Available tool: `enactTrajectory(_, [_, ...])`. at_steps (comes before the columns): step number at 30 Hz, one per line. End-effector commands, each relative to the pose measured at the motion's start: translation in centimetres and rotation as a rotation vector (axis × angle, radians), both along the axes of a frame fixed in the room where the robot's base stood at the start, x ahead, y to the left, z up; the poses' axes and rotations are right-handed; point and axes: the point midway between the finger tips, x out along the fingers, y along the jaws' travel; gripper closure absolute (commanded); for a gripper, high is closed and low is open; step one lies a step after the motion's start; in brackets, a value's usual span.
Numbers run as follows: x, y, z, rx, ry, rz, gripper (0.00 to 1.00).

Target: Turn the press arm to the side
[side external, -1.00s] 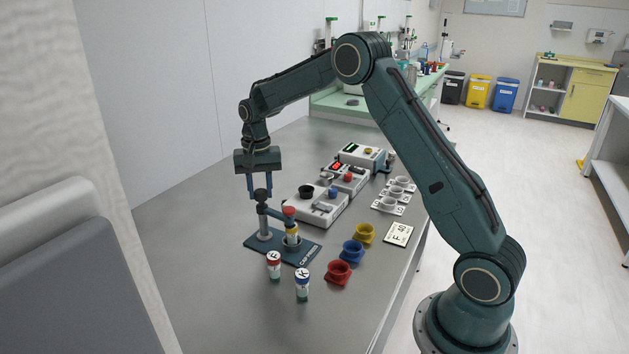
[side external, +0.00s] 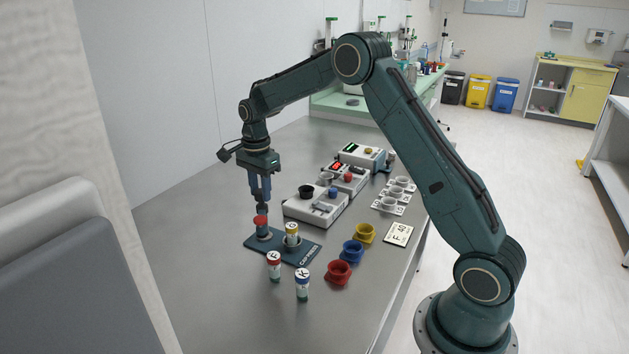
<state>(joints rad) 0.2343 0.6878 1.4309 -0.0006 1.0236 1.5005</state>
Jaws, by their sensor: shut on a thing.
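The cap press has a dark blue base plate (side external: 283,246) lying on the grey table. Its press arm with a red head (side external: 261,221) is turned away from the vial seat and points toward the camera side, partly hiding the post. My gripper (side external: 261,199) points down above the post, its fingers shut on the dark knob of the press arm (side external: 261,208). A vial with a yellow-marked white top (side external: 292,233) stands upright on the base plate, uncovered from above.
Two capped vials, one red-topped (side external: 273,265) and one blue-and-white (side external: 302,283), stand in front of the press. Red (side external: 338,273), blue (side external: 352,252) and yellow (side external: 364,233) cups stand to the right. A white device (side external: 316,210) stands behind. The table's left side is clear.

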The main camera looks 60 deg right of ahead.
Motion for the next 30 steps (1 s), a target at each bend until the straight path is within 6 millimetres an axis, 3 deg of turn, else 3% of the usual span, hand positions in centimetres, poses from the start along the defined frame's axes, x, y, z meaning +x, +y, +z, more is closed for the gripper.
enactTrajectory(15, [0.05, -0.12, 0.21, -0.002, -0.005, -0.386, 1.00])
enactTrajectory(30, [0.05, -0.14, 0.24, -0.002, -0.005, -0.452, 1.00])
